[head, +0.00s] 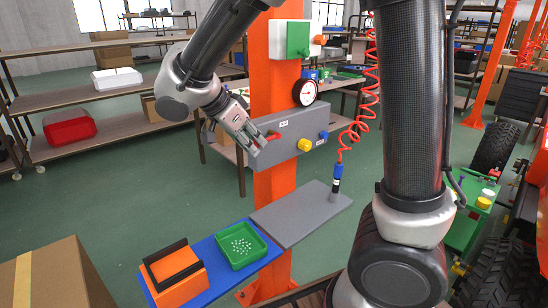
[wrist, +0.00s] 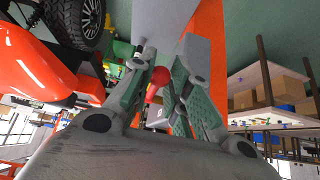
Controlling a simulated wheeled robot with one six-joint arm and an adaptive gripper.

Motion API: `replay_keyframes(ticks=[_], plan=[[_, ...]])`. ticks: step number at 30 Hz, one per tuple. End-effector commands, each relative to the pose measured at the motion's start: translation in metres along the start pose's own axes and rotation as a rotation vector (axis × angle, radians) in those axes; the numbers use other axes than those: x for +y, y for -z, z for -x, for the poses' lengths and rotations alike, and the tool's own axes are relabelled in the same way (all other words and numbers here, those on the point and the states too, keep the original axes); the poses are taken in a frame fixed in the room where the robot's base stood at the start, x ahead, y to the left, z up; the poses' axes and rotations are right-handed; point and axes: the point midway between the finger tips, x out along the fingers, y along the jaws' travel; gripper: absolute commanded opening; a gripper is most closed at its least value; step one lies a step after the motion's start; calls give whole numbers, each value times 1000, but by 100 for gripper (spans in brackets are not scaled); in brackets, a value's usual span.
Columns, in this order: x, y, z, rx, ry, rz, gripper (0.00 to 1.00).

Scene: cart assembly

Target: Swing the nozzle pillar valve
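The orange pillar (head: 274,95) carries a long grey box (head: 287,139). A red handle (head: 272,136) is at the box's left end, a yellow knob (head: 305,145) near its middle and a blue knob (head: 323,135) at its right. My gripper (head: 257,139) is at the red handle. In the wrist view the red rounded end of the handle (wrist: 157,78) lies between the fingers of my gripper (wrist: 168,62). The fingers look parted; contact is unclear. A blue and black nozzle (head: 337,180) stands on the grey shelf, joined to a red coiled hose (head: 371,90).
A gauge (head: 305,92) and a green-fronted box (head: 297,39) sit above on the pillar. Below are the grey shelf (head: 290,220) and a blue board (head: 205,255) with a green tray (head: 241,262) and an orange holder (head: 174,277). A cardboard box (head: 55,280) stands front left.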

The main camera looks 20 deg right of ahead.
Motion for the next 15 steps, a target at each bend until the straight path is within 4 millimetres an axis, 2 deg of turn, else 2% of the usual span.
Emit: replay_keyframes(ticks=[8,15], plan=[[0,-1,-1,0,-1,0,4],[0,-6,-13,0,-2,0,5]])
